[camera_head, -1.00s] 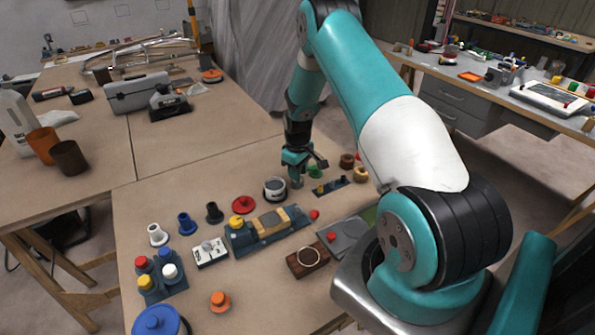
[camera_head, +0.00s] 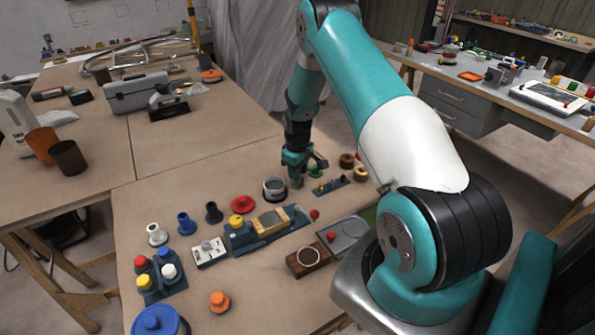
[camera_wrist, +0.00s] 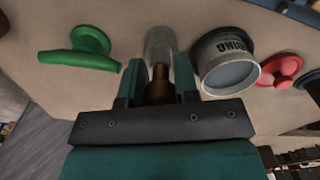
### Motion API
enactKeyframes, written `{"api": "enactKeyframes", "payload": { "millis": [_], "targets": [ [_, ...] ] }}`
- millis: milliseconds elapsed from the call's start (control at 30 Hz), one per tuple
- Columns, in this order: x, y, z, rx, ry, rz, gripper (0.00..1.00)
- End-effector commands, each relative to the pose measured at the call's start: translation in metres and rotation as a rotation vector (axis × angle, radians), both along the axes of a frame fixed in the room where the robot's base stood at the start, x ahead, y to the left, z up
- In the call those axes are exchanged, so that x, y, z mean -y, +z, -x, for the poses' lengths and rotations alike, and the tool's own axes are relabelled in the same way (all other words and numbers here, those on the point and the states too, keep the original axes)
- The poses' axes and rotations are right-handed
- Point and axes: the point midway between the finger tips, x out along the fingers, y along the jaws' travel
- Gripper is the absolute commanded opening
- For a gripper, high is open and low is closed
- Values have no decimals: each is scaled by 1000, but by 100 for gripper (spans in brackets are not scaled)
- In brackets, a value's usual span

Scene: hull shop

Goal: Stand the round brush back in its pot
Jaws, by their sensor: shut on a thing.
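My gripper (camera_head: 297,170) points down at the far side of the near table. In the wrist view my gripper (camera_wrist: 158,72) is shut on a brown, dark-banded handle (camera_wrist: 158,90), which looks like the round brush. A pale grey, glassy cylinder (camera_wrist: 160,47) is just past the fingertips, in line with the handle. It looks like the pot, and in the head view a greyish piece of it (camera_head: 297,183) shows under the fingers. I cannot tell how far the brush is inside it; its lower end is hidden.
A grey lettered tin (camera_wrist: 228,62) stands close on the right in the wrist view, also in the head view (camera_head: 274,189). A green knobbed piece (camera_wrist: 85,48) lies to the left. A red disc (camera_head: 243,204) and a blue tool block (camera_head: 262,230) are nearby.

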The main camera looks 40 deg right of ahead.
Motion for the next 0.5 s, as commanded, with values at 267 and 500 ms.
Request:
{"api": "enactKeyframes", "payload": {
  "millis": [267, 500],
  "targets": [
    [0, -7, 0, 0, 0, 0, 5],
    [0, -12, 0, 0, 0, 0, 5]
  ]
}}
